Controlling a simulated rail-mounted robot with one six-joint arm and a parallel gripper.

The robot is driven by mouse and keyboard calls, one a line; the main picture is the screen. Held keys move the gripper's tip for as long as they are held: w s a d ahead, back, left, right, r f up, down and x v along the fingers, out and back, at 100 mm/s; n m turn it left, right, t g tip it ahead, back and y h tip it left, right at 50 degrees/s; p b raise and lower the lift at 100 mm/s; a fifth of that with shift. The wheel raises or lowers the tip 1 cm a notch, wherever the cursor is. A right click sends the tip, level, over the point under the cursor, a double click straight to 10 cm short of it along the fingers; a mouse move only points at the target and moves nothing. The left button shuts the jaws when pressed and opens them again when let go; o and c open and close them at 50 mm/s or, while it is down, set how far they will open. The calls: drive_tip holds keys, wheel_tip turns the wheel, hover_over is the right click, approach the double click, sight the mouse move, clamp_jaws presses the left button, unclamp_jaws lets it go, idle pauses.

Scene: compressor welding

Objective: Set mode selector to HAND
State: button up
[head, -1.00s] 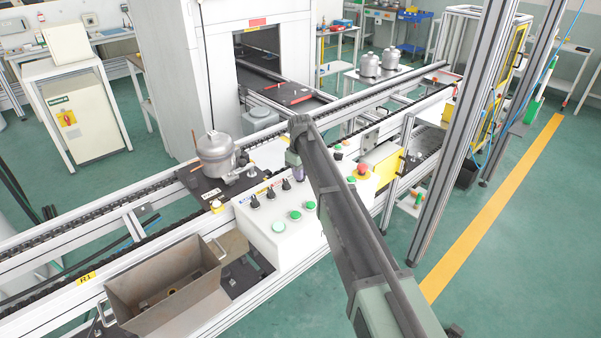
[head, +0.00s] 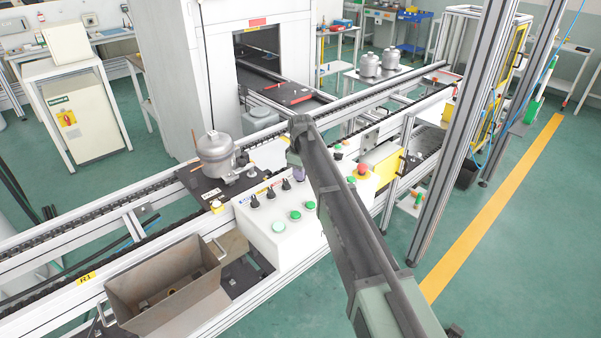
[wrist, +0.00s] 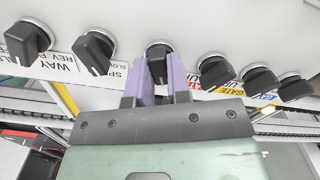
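The white control panel (head: 262,222) carries a row of black selector knobs with printed labels. In the wrist view my gripper (wrist: 161,75) has its two purple fingers on either side of one black knob (wrist: 158,52) in the row. The fingers sit close to the knob's sides, but I cannot tell whether they press on it. They hide much of this knob's label, so I cannot read its position. In the head view my gripper (head: 299,172) is low over the panel's upper edge, partly hidden behind my arm.
Neighbouring knobs stand close by, one at left (wrist: 97,50) and one at right (wrist: 216,70). Green buttons (head: 295,216) and a red emergency stop (head: 362,167) are on the panel. A compressor (head: 216,155) stands behind it. A metal bin (head: 165,290) is at front left.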

drive_tip(key=o, duration=0.4)
wheel_tip(320, 180, up, 11)
drive_tip(key=p, duration=1.1)
drive_tip(key=shift+f, duration=0.1)
